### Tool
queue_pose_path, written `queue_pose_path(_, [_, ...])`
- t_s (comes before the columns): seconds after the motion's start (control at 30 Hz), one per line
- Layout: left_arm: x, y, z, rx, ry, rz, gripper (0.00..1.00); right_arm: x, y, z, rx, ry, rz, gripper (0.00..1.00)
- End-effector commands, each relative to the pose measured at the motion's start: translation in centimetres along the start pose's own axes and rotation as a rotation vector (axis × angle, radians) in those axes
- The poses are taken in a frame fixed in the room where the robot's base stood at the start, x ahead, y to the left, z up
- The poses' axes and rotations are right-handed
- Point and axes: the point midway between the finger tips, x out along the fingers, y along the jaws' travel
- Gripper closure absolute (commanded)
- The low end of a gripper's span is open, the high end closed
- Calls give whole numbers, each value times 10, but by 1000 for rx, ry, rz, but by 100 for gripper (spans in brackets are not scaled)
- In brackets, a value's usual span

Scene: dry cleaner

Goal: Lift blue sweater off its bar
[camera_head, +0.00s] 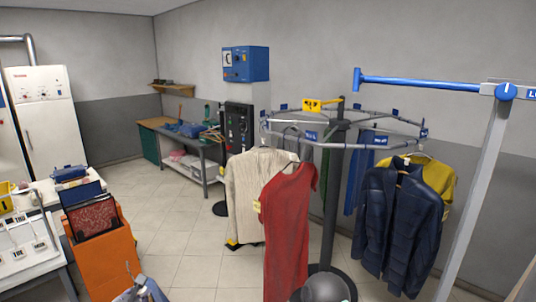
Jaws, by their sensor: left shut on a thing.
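My left gripper (139,283) is low at the bottom edge, left of centre, partly cut off. It is shut on what looks like a wire hanger, whose thin hook (128,268) sticks up above it. Bluish cloth (154,291) shows beside it; I cannot tell whether this is the sweater. The gripper is well away from the round rack. A blue bar (420,83) on a grey post at the upper right has nothing hanging on it. Blue garments (354,185) hang at the back of the rack, partly hidden by its post. My right gripper is not in view.
A round rack (337,185) holds a cream sweater (258,185), a red garment (287,235), a dark blue padded jacket (385,220) and a yellow top (438,176). An orange cart (105,262) stands at the left, near my gripper. The tiled floor (185,240) between cart and rack is clear.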

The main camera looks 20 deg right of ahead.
Motion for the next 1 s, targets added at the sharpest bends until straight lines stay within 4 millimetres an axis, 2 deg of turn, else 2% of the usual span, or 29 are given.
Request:
queue_pose_path(0.03, [-3, -6, 15, 11, -7, -16, 100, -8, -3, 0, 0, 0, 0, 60])
queue_pose_path(0.23, [-7, -21, 36, 36, -8, -63, 100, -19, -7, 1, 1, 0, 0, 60])
queue_pose_path(0.73, [-25, -72, 108, 120, -13, -219, 100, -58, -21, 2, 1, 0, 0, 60])
queue_pose_path(1.0, [-50, -122, 176, 204, -24, -370, 100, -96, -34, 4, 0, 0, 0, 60])
